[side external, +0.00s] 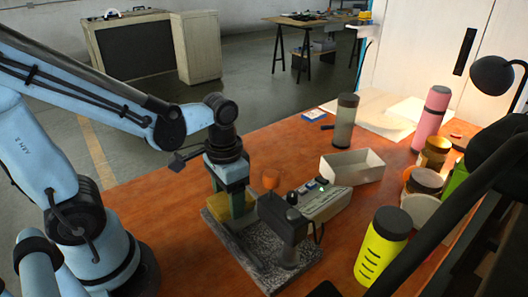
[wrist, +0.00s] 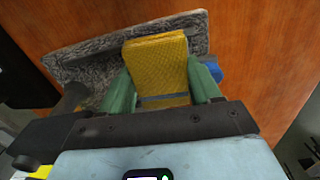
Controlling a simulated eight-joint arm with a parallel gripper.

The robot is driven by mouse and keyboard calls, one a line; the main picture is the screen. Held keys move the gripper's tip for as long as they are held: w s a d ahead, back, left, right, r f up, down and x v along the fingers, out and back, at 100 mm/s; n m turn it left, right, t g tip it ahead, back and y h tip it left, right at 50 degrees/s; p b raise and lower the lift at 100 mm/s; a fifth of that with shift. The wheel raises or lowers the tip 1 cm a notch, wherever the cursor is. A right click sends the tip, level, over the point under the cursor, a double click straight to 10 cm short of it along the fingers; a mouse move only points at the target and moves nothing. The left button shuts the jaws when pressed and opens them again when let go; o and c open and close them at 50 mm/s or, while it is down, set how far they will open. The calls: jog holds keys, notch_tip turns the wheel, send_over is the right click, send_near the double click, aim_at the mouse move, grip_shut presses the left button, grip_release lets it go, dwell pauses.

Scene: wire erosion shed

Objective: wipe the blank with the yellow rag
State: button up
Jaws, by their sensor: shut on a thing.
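The yellow rag (wrist: 157,58) is a folded, textured pad between the two green fingers of my gripper (wrist: 162,85) in the wrist view. My gripper (side external: 236,208) is shut on it, low over the far end of the speckled grey stone base (side external: 262,258) in the side view. The rag's yellow edge (side external: 217,206) shows beside the fingers there. I cannot tell whether the rag touches the base. I cannot make out the blank; the rag and fingers may cover it. A small blue thing (wrist: 211,70) shows partly behind the right finger in the wrist view.
A dark gauge stand (side external: 284,217) with an orange top rises from the base, close to my gripper. A control box (side external: 326,201), an open cream tray (side external: 352,168) and a yellow-green bottle (side external: 382,247) stand to the right. The orange tabletop (side external: 180,228) is clear at left.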

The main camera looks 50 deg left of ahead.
jog(key=shift+r, duration=3.05)
jog(key=shift+r, duration=0.1)
jog(key=shift+r, duration=1.4)
